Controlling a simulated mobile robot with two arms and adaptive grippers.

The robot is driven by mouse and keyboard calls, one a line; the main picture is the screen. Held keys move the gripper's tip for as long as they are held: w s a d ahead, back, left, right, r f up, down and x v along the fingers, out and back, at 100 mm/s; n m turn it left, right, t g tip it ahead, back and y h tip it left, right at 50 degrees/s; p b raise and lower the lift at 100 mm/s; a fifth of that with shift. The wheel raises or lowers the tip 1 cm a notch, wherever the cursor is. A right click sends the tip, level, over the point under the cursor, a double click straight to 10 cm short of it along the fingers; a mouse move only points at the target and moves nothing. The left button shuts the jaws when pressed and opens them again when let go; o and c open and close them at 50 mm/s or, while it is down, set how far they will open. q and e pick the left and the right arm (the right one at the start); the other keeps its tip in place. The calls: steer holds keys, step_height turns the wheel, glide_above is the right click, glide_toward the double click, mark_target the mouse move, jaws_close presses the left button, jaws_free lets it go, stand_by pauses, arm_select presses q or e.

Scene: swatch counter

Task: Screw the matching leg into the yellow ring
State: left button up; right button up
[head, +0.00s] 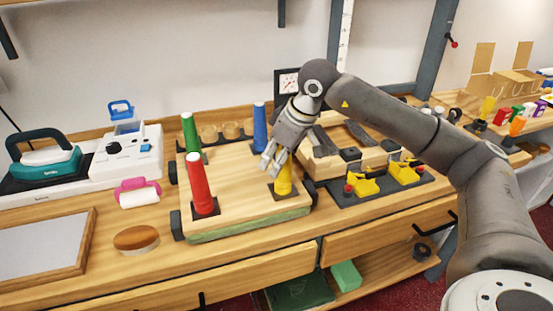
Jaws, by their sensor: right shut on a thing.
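A wooden board (235,183) lies on the counter with a dark fitting at each corner. A red leg (199,184) stands upright at its front left, a green leg (190,134) at its back left and a blue leg (260,126) at its back right. A yellow leg (284,181) stands at the front right corner, on a dark square fitting. My right gripper (275,163) reaches down from above and is shut on the yellow leg's upper part. A yellow ring cannot be made out at its base. My left gripper is not in view.
A tray with yellow clamps (404,174) and a wooden box (350,160) stand right of the board. A sewing machine (127,154), an iron (45,160), a pink-handled roller (138,194) and a brush (136,238) are to the left. Bare counter lies in front.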

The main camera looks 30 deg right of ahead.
steer(key=m, duration=0.1)
steer(key=m+h, duration=0.1)
steer(key=shift+d+f+m, duration=0.1)
steer(key=shift+d+m, duration=0.1)
steer(key=shift+m, duration=0.2)
steer(key=shift+d+m+h, duration=0.15)
steer(key=shift+m+h, duration=0.25)
steer(key=shift+m, duration=0.5)
steer(key=m, duration=0.1)
steer(key=m+h, duration=0.1)
steer(key=m, duration=0.1)
steer(key=shift+d, duration=0.3)
steer(key=m+h, duration=0.1)
steer(key=m, duration=0.1)
steer(key=shift+s+m+p, duration=0.1)
steer(key=shift+m+p, duration=0.2)
steer(key=shift+f+m, duration=0.15)
steer(key=shift+m, duration=0.15)
steer(key=o, duration=0.9)
steer(key=shift+s, duration=0.1)
steer(key=shift+c, duration=0.2)
steer(key=o, duration=0.3)
steer(key=shift+a, duration=0.1)
steer(key=shift+r, duration=0.2)
